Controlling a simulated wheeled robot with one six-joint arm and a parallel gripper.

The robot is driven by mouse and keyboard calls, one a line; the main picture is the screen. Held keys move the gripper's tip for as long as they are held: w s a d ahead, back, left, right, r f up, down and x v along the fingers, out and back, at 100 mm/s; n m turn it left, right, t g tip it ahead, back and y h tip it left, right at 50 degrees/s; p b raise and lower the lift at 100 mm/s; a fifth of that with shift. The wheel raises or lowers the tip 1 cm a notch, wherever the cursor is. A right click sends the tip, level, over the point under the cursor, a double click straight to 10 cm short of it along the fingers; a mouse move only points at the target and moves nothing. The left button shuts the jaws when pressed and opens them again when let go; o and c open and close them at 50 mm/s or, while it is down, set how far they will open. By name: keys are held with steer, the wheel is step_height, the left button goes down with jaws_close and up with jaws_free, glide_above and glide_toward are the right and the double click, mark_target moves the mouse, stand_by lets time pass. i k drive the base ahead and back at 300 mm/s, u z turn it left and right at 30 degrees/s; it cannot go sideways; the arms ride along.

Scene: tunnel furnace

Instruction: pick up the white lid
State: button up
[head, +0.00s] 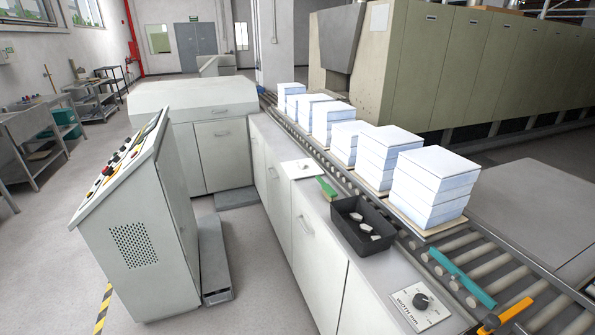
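I cannot tell for certain which thing is the white lid. A flat white square plate (293,172) with a small dark knob-like spot lies on the counter beside the conveyor, near its far end. Small white pieces (365,227) lie in a black open tray (344,231) on the same counter; their exact shape is too small to tell. My gripper is not in view.
Several white stacks (432,190) stand on boards along the roller conveyor (497,263). A green object (326,187) lies beside the tray. A width dial panel (415,302), a teal bar (460,277) and an orange-black object (505,314) are nearer. A control console (135,235) stands left; floor (50,250) is open.

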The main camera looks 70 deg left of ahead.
mark_target(299, 169)
steer(key=k, duration=0.35)
steer(key=u, duration=3.55)
steer(key=k, duration=0.9)
steer(key=z, duration=1.1)
steer(key=i, duration=1.25)
steer(key=u, duration=0.65)
steer(key=i, duration=2.9)
steer(key=z, duration=0.3)
